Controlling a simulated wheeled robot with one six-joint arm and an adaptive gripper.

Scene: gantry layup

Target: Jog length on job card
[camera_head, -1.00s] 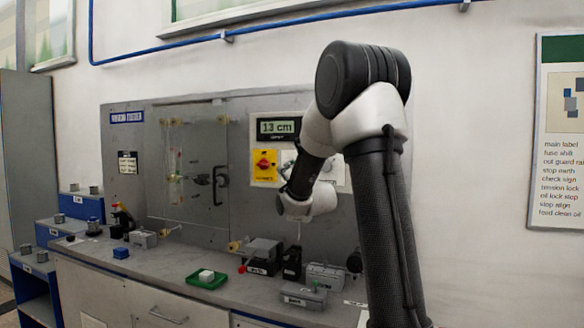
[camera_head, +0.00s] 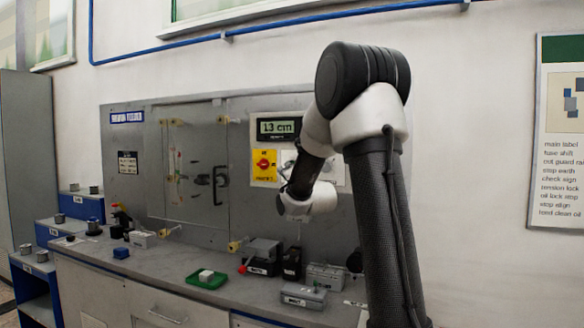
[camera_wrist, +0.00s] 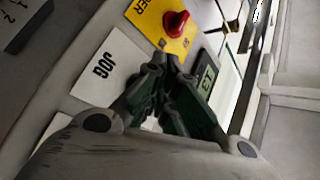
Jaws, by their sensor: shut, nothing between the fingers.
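The length display (camera_head: 279,127) on the grey panel reads 13 cm. It also shows sideways in the wrist view (camera_wrist: 207,80), beside my fingers. A white plate marked JOG (camera_wrist: 104,66) is left of my fingers in the wrist view. My gripper (camera_wrist: 168,64) is shut and empty, its tips close in front of the panel. Whether they touch it I cannot tell. The fingers cover part of the panel beside the JOG plate, and no jog button is clearly visible. In the head view my arm hides part of the white plate area. I cannot make out a job card for certain.
A red knob on a yellow plate (camera_head: 264,165) sits just below the display, close to my fingertips in the wrist view (camera_wrist: 176,22). A clear guard door with a black handle (camera_head: 220,185) is to the left. The bench holds a green tray (camera_head: 190,280) and several grey blocks.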

